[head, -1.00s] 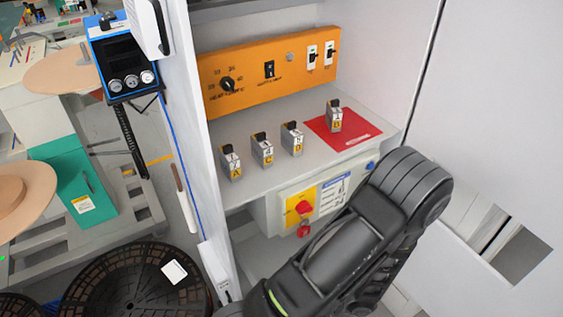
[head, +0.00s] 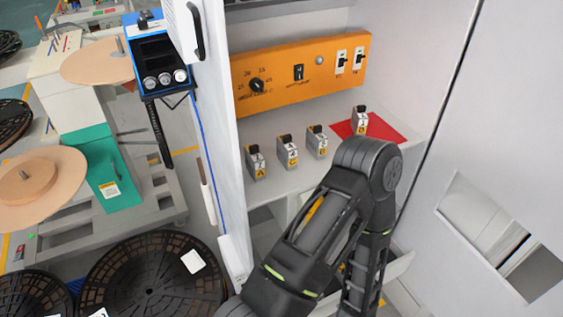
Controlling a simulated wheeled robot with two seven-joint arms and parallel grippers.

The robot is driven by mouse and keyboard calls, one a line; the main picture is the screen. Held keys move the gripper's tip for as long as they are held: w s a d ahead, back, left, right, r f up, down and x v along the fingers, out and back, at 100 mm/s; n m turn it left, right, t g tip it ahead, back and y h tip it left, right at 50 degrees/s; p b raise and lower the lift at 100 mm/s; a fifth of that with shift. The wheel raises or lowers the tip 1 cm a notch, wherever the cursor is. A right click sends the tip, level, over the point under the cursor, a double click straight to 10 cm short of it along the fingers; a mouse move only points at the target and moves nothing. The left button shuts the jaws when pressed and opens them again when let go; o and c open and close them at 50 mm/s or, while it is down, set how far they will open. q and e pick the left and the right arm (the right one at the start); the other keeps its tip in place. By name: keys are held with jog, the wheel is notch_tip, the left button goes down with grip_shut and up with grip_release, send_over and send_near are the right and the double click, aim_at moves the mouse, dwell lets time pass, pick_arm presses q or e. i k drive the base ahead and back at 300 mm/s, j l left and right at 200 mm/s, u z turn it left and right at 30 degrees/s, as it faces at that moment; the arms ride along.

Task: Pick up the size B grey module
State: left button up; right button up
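Several small grey modules with black tops and yellow letter labels stand upright on the cabinet shelf. From left to right there is one that reads A (head: 256,163), one that seems to read C (head: 288,151), and a third (head: 318,142). A fourth module (head: 360,121) stands apart on a red mat (head: 387,130) at the right. The letters on the third and fourth look like B or D; I cannot tell which. One of my arms bends in front of the shelf's right part, with its far link pointing down. Neither gripper shows.
An orange panel (head: 300,75) with a dial and switches stands behind the shelf (head: 270,125). White cabinet walls bound the shelf left and right. A blue box (head: 160,65) hangs outside left. Dark reels (head: 150,275) lie at the lower left.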

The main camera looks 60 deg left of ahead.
aim_at(316, 142)
jog(key=j+u, duration=0.1)
jog(key=u, duration=0.35)
jog(key=j+u, duration=0.1)
jog(key=u, duration=0.3)
jog(key=i+j+u, duration=0.1)
jog(key=u, duration=0.35)
jog(key=j+u, duration=0.1)
jog(key=u, duration=0.35)
jog(key=i, duration=0.05)
